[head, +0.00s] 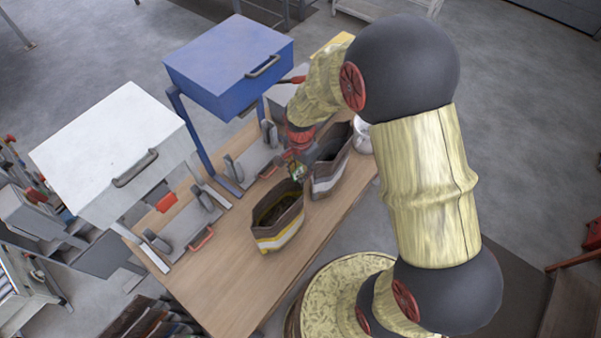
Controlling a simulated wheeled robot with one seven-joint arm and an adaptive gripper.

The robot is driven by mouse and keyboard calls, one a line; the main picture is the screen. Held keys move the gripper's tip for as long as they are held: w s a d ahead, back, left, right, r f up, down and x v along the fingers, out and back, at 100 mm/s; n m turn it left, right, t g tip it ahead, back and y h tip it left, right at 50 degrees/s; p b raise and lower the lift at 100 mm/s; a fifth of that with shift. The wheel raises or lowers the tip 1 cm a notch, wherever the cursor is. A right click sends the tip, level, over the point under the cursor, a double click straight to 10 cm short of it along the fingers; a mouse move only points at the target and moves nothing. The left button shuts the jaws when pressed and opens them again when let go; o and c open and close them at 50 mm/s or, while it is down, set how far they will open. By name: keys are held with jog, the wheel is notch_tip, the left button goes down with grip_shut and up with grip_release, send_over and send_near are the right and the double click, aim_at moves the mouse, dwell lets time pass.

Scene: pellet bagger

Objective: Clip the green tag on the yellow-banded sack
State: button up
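The yellow-banded sack (278,217) stands upright and open-topped on the wooden table, with a yellow and a white band around its lower part. Dark contents show inside. My gripper (297,166) points down just beyond the sack's far right rim, between it and a second sack. A small green tag (297,173) shows at my fingertips, close to the rim; it looks held there. Whether it touches the sack cannot be told. The fingers are small and partly hidden by my wrist.
The second sack (327,178), with a pale band, stands close to the right of my gripper. A blue box machine (225,62) and a white one (108,150) overhang the table's far side. The table (225,290) is clear at the near left.

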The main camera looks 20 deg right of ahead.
notch_tip(320, 180, up, 12)
dwell(0.4)
jog(key=shift+w+f, duration=0.1)
dwell(0.4)
jog(key=s+d+f+n+t+b, duration=0.2)
jog(key=s+n+t+b, duration=0.3)
jog(key=s+n+b, duration=0.6)
jog(key=s+d+b, duration=0.1)
jog(key=s+b, duration=0.5)
jog(key=b, duration=0.5)
jog(key=shift+s+n+t, duration=0.3)
jog(key=shift+n, duration=0.1)
dwell(0.6)
